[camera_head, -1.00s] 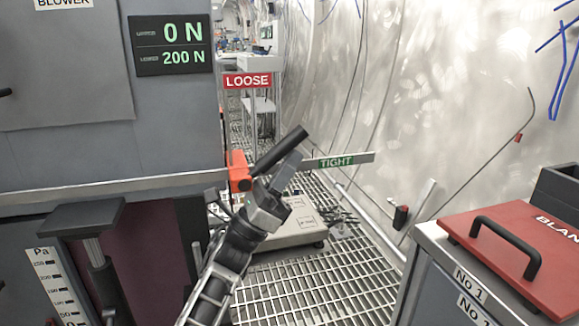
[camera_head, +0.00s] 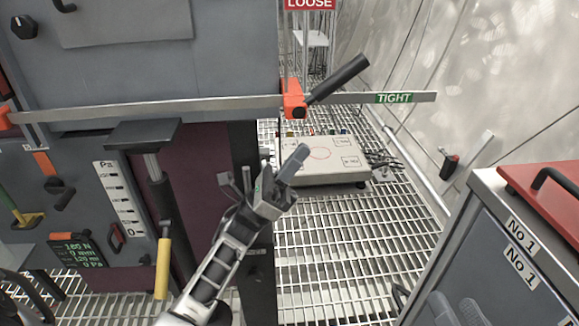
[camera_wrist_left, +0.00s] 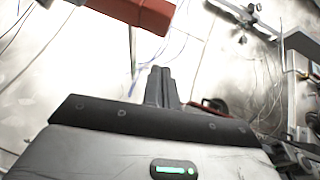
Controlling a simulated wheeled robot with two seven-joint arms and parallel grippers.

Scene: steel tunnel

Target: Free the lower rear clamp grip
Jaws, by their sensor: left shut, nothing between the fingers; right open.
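The orange clamp (camera_head: 294,99) sits on a long steel bar at the corner of the grey cabinet. Its black grip (camera_head: 340,78) slants up to the right, between the red LOOSE sign (camera_head: 310,4) above and the green TIGHT label (camera_head: 394,97) on the bar. My left gripper (camera_head: 292,165) is shut and empty, below the clamp and apart from the grip. In the left wrist view its fingers (camera_wrist_left: 160,84) are together, and an orange-red block (camera_wrist_left: 140,12) shows at the top. My right gripper (camera_head: 457,307) appears partly at the bottom edge, open, away from the clamp.
A low pale box (camera_head: 318,168) stands on the grating behind my left gripper. A grey cabinet with a red lid (camera_head: 553,190) stands at the right. A black-topped post (camera_head: 143,134) stands at the left. A yellow handle (camera_head: 162,265) is below it. Grating (camera_head: 340,240) lies open between the cabinets.

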